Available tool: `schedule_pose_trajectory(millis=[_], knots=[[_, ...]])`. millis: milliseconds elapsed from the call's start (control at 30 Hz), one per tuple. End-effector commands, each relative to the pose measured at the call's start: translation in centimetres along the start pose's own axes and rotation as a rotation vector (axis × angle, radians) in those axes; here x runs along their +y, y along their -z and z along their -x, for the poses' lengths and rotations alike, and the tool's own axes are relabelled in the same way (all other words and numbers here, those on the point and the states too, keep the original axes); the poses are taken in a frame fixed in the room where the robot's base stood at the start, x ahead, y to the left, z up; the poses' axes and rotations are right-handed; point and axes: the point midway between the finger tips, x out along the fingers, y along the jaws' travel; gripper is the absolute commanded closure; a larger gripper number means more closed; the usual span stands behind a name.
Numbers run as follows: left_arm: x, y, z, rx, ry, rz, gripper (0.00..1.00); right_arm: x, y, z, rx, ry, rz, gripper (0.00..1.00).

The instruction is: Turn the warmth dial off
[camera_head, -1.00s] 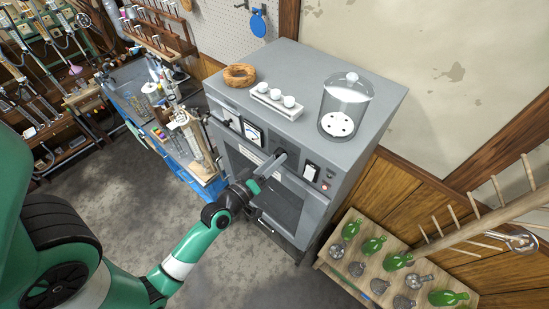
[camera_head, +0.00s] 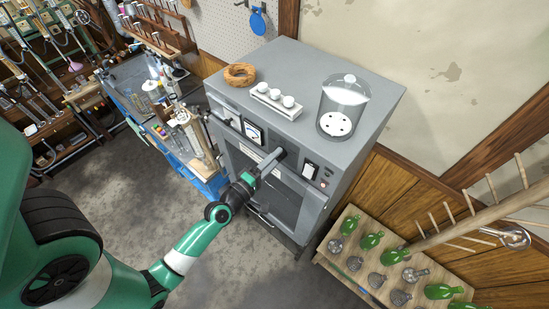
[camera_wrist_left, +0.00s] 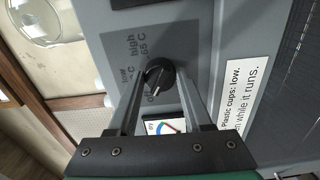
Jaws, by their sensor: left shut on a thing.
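The warmth dial (camera_wrist_left: 160,78) is a round black knob on the front panel of the grey oven (camera_head: 345,170). In the left wrist view it sits between the two fingers of my left gripper (camera_wrist_left: 162,88), which are shut on it. The lettering around it reads high 65 C and low, with a partly covered word starting with "o" beside the lower left of the knob. A small white mark on the knob faces that word. In the head view my left gripper (camera_head: 268,163) reaches the panel and mostly covers the dial. My right gripper is not in view.
A gauge (camera_head: 252,132) and a white switch plate (camera_head: 310,170) flank the dial. A cork ring (camera_head: 239,75), a white cup rack (camera_head: 273,107) and a glass bell jar (camera_head: 341,112) stand on the oven. A bottle rack (camera_head: 378,262) is at lower right.

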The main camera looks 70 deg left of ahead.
Motion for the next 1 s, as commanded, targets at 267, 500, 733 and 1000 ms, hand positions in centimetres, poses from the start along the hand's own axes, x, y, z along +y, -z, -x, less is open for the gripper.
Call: schedule_pose_trajectory(millis=[267,500,733,1000], knots=[[0.01,0.01,-0.01,0.001,0.000,0.040,1.00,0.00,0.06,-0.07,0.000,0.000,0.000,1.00],[0.00,0.01,-0.01,0.000,0.000,0.042,1.00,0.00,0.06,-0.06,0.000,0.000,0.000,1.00],[-0.01,0.01,0.00,0.000,0.000,0.041,0.25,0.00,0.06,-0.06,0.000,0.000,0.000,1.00],[-0.01,0.00,0.00,0.000,0.000,0.040,0.21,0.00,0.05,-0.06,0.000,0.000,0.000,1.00]])
